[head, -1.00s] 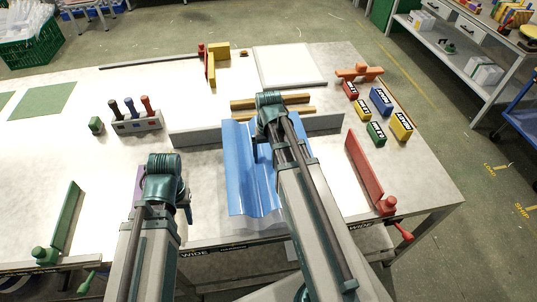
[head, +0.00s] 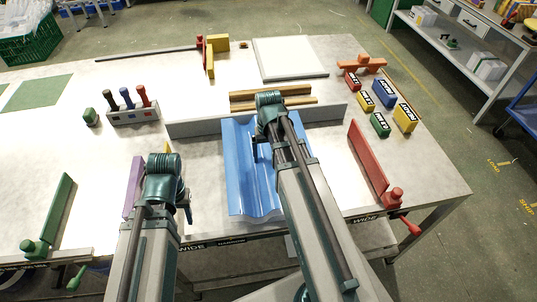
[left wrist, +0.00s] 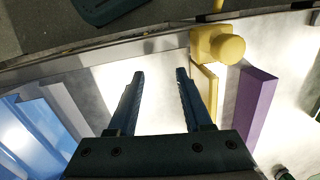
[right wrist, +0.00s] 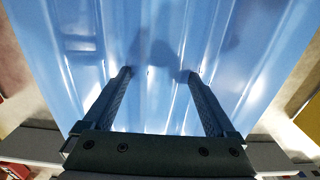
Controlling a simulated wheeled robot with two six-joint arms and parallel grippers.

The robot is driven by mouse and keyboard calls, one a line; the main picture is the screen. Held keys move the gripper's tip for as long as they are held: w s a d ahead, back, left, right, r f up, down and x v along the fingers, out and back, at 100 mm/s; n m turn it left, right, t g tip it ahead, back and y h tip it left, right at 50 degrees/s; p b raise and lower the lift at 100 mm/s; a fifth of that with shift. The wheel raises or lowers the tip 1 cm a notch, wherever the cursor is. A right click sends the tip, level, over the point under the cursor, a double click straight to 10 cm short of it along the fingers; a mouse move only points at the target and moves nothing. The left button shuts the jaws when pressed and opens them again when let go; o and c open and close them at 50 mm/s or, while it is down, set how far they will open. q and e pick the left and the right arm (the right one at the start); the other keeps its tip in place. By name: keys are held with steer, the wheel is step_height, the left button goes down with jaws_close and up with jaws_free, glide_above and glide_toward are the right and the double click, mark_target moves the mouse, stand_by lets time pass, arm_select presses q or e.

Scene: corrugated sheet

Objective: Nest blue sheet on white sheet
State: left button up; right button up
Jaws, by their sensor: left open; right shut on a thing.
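The blue corrugated sheet (head: 240,175) lies lengthwise near the table's front middle, its far end by the long grey board. It fills most of the right wrist view (right wrist: 150,40). My right gripper (head: 262,140) is above it, shut on one of its ridges, fingers on both sides (right wrist: 158,74). My left gripper (left wrist: 160,75) is open and empty, left of the sheet. No separate white corrugated sheet is clear in the head view. In the left wrist view a pale strip (left wrist: 68,108) runs beside the blue sheet (left wrist: 25,135); I cannot tell whether it is the white sheet.
The grey board (head: 195,128) stands behind the blue sheet. A purple block (head: 133,186) is beside my left gripper. A red board (head: 367,165) stands at right, a green one (head: 60,210) at left. A white flat panel (head: 288,58) and colored boxes (head: 384,93) lie farther back.

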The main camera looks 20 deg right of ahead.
steer(key=o, duration=1.6)
steer(key=shift+c, duration=0.2)
steer(key=shift+r, duration=0.1)
arm_select(q)
step_height(320, 180, up, 14)
steer(key=p, duration=1.3)
steer(key=shift+p, duration=0.4)
arm_select(e)
step_height(320, 180, up, 14)
arm_select(q)
steer(key=shift+f, duration=0.1)
arm_select(e)
steer(key=s+a+n, duration=0.3)
steer(key=s+a, duration=0.2)
steer(key=a, duration=0.5)
steer(key=s+a+n+h, duration=0.1)
steer(key=s+a+n, duration=0.2)
steer(key=s+a, duration=0.3)
steer(key=a, duration=0.4)
steer(key=shift+n, duration=0.3)
